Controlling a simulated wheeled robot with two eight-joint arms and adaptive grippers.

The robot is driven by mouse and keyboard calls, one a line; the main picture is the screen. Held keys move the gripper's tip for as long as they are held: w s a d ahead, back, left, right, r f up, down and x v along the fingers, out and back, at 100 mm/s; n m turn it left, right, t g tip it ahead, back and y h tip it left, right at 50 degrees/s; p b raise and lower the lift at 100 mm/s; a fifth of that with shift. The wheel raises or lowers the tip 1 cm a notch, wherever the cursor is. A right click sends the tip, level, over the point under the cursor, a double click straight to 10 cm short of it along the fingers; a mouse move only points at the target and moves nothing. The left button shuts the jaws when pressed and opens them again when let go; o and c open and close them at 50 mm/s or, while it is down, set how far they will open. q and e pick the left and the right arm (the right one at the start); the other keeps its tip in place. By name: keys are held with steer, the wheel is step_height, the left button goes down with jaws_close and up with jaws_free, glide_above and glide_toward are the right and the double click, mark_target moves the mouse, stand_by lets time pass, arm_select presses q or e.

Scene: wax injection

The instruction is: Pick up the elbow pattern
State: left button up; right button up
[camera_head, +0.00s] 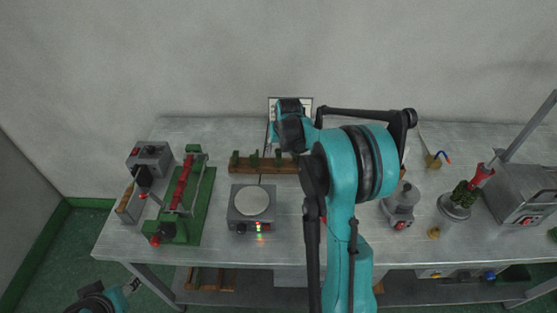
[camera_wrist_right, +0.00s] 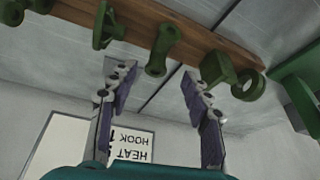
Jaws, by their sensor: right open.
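Several green wax patterns stand along a wooden rack (camera_head: 250,169), which also shows in the right wrist view (camera_wrist_right: 190,33). A curved green piece with round ends (camera_wrist_right: 228,76), which looks like the elbow pattern, is at the right there. A link-shaped green piece (camera_wrist_right: 162,50) is nearer the middle, and a flanged one (camera_wrist_right: 105,27) is at the left. My right gripper (camera_wrist_right: 150,85) is open and empty, its two fingers apart and pointing toward the rack. In the head view my right arm hides the rack's right end. Part of my left arm (camera_head: 105,300) shows at the lower left.
A green-based press with a red bar (camera_head: 182,190) stands at the left. A hot plate (camera_head: 252,203) with a round top is in front of the rack. A grey pot device (camera_head: 402,203) and a metal box machine (camera_head: 520,193) stand at the right.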

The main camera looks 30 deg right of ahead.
mark_target(279, 151)
steer(key=x, duration=0.1)
steer(key=b+x, duration=0.1)
steer(key=x, duration=0.2)
steer(key=shift+d+f+b, duration=0.25)
steer(key=shift+d+b, duration=0.05)
steer(key=shift+b, duration=0.05)
steer(key=shift+r, duration=0.15)
steer(key=c, duration=1.1)
steer(key=shift+r, duration=0.15)
